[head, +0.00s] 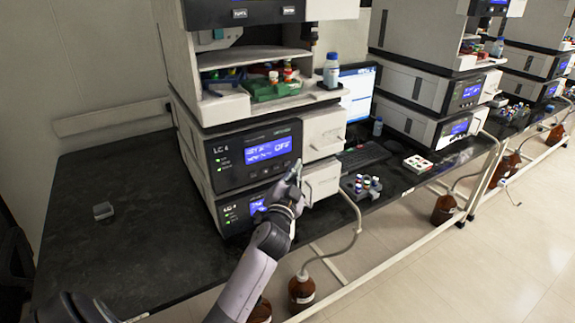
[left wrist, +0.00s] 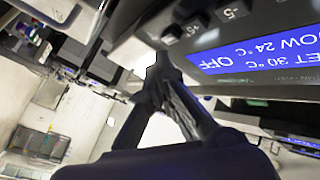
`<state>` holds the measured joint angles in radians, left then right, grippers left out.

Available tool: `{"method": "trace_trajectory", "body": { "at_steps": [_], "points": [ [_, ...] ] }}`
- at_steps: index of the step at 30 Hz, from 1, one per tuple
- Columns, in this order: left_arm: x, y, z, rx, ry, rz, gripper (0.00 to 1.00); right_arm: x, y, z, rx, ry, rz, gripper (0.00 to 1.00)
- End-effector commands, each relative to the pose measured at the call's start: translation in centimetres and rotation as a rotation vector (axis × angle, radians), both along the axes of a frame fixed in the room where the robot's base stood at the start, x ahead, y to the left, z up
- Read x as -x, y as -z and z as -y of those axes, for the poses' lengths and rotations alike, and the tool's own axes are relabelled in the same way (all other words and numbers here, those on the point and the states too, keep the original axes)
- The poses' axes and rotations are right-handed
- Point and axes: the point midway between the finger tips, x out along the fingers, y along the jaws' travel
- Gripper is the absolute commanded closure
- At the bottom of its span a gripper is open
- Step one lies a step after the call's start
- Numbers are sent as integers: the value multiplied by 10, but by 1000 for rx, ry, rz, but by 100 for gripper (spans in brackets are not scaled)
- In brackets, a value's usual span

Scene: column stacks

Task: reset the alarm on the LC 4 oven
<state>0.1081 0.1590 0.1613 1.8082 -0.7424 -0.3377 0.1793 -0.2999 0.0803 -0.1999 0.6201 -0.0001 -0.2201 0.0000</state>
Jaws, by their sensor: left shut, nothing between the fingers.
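The LC 4 oven (head: 252,152) is a dark-fronted module in the nearest stack, with a lit blue display. In the left wrist view its display (left wrist: 262,52) appears upside down, reading SET 30 °C, NOW 24 °C and OFF. Dark square buttons (left wrist: 172,34) with -5 and +5 labels sit beside it. My left gripper (head: 296,168) is shut and empty, in front of the oven's lower right corner. In the left wrist view its fingertips (left wrist: 163,62) appear close to the buttons; I cannot tell whether they touch. My right gripper is out of view.
Another LC 4 module (head: 232,212) with a blue display lies below the oven, partly behind my arm. A vial rack (head: 362,188), a keyboard (head: 362,157) and a monitor (head: 357,92) are to the right. The black bench (head: 110,235) is mostly clear at left, with a small grey block (head: 103,211).

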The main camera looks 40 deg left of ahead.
Motion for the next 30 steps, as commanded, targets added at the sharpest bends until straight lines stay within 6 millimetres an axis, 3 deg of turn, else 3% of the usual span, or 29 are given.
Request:
{"method": "trace_trajectory", "body": {
  "at_steps": [16, 30],
  "points": [
    [17, 1, 42, 2, 1, 0, 100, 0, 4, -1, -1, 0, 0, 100],
    [19, 0, 46, 0, 0, 0, 100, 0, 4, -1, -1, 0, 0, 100]
  ]
}}
